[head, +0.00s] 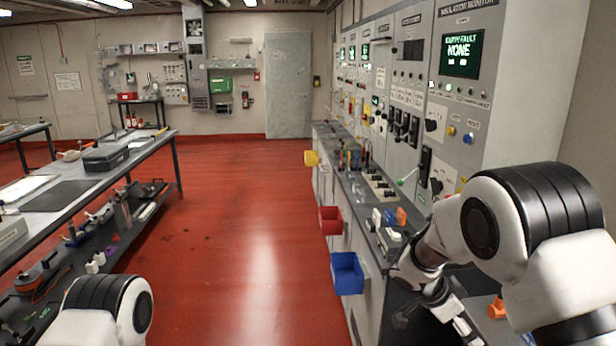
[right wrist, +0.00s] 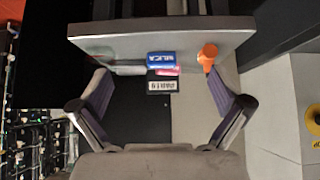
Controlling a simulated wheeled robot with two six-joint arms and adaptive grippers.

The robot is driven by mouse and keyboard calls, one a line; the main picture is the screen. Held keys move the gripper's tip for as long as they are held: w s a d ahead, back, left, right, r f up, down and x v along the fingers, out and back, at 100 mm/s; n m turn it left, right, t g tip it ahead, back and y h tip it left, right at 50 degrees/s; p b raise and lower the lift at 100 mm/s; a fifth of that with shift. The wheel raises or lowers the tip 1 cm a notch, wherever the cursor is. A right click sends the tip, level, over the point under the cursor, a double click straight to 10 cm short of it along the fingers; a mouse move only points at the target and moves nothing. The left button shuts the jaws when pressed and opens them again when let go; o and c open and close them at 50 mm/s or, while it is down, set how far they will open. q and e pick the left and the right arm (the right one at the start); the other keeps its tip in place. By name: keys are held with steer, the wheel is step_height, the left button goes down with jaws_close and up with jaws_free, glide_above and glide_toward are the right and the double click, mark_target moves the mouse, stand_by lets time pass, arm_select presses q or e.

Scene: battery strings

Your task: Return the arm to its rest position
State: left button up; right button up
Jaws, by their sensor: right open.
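My right arm (head: 500,225) reaches in from the right over the counter beside the control cabinets, bent downward. In the right wrist view my right gripper (right wrist: 159,80) has its two fingers spread wide apart, with nothing held between them. Beyond the fingertips are a blue labelled item (right wrist: 160,58), a pink item beside it and an orange item (right wrist: 207,56), near a grey slab edge (right wrist: 100,38). Of my left arm only a white and black link (head: 105,312) shows at the lower left; its gripper is out of view.
The counter (head: 352,185) carries small parts and switches. Yellow (head: 311,158), red (head: 330,220) and blue (head: 347,273) bins hang on its front. A workbench (head: 150,150) stands at left. The red floor (head: 235,230) between is clear.

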steer(key=s+f+g, duration=0.3)
steer(key=s+f, duration=0.7)
steer(key=f, duration=0.3)
steer(key=s+a+f+n+g+y, duration=0.1)
steer(key=s+a+f+n+y, duration=0.3)
steer(key=s, duration=0.6)
steer(key=s+a+f+n+g+y, duration=0.1)
steer(key=s+f+y, duration=0.1)
steer(key=s+f, duration=0.5)
steer(key=s+a+f+n+g+y, duration=0.1)
steer(key=s+a+f+n+y, duration=0.15)
steer(key=s, duration=0.95)
arm_select(q)
steer(key=shift+a, duration=0.3)
arm_select(e)
steer(key=w+n+t, duration=0.1)
steer(key=n, duration=0.2)
steer(key=w+n+t, duration=0.2)
steer(key=n, duration=0.1)
steer(key=w+n+t, duration=0.1)
steer(key=n+t, duration=0.1)
steer(key=n, duration=0.1)
steer(key=shift+w+f+h, duration=0.1)
steer(key=shift+w+h, duration=0.15)
steer(key=shift+w, duration=0.05)
